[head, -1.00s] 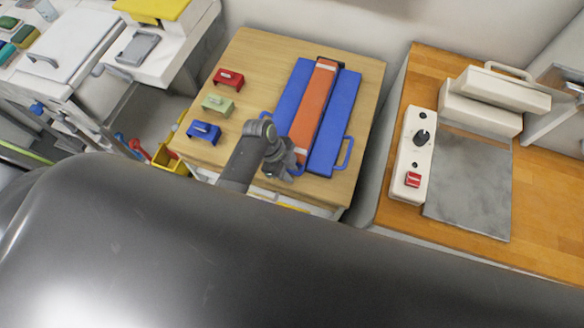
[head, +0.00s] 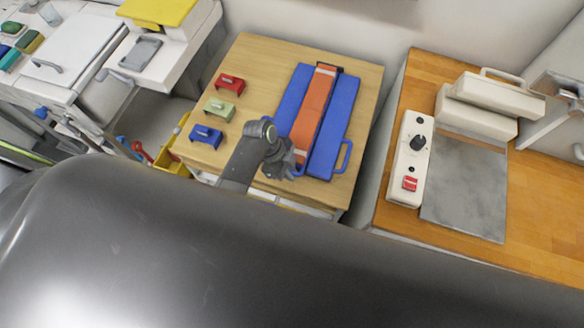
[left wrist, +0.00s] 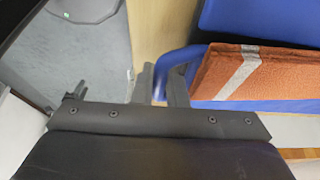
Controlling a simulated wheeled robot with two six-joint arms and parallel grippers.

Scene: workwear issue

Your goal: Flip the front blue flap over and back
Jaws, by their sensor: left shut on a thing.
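The blue folding board (head: 342,110) lies on the wooden table, with long blue panels to either side of a folded orange cloth (head: 313,108). The cloth has a pale stripe near its end in the left wrist view (left wrist: 238,74). A blue loop handle (head: 347,157) sticks out at the board's right front. My left gripper (head: 297,168) is at the board's near left corner. In the left wrist view, its fingers (left wrist: 160,84) are shut on a blue flap handle (left wrist: 170,63) beside the cloth. The gripper hides part of the near edge in the head view. My right gripper is out of view.
A press with a grey plate (head: 465,190) is on the bench to the right. A yellow bin (head: 172,163) stands below left.

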